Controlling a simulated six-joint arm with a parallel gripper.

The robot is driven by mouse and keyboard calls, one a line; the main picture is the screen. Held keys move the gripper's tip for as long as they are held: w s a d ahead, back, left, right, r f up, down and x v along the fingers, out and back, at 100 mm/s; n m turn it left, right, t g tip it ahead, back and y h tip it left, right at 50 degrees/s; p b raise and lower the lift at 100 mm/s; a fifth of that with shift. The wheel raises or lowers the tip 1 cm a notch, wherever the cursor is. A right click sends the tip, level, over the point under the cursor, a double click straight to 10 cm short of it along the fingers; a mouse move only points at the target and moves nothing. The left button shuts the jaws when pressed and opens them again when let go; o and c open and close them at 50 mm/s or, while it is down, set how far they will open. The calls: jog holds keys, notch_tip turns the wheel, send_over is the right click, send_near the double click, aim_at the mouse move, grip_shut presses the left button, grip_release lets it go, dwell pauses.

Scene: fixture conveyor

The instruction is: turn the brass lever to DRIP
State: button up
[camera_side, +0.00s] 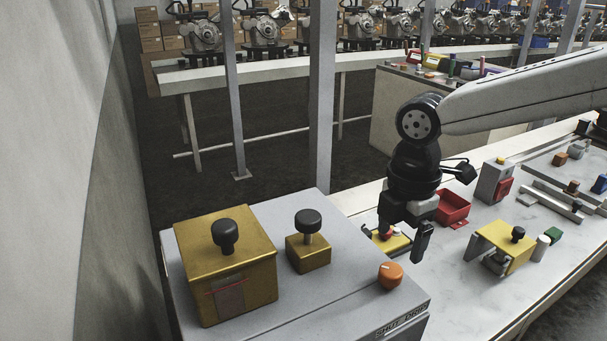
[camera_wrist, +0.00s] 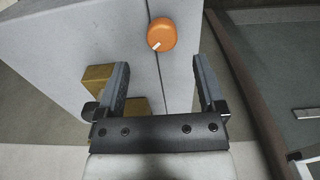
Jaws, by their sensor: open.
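No lever of brass colour is clear in either view. An orange round knob (camera_side: 390,275) with a white mark sits on the grey box (camera_side: 350,250), near its right edge. A label strip (camera_side: 401,322) on the box's front edge appears to read SHUT and DRIP. In the wrist view the orange knob (camera_wrist: 162,33) lies beyond the fingertips, its white mark toward the lower left. My gripper (camera_side: 404,238) points down, open and empty, behind and above the knob in the side view. In the wrist view its fingers (camera_wrist: 160,65) are spread wide, apart from the knob.
Two brass blocks, one large (camera_side: 225,275) and one small (camera_side: 308,255), with black knobs stand on the box left of the orange knob. A red bin (camera_side: 453,207) and a yellow bracket (camera_side: 503,245) are on the white bench at right.

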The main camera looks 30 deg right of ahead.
aim_at(391, 270)
jog(key=shift+a+r+n, duration=0.35)
jog(key=shift+n, duration=0.05)
jog(key=shift+f, duration=3.9)
grip_shut()
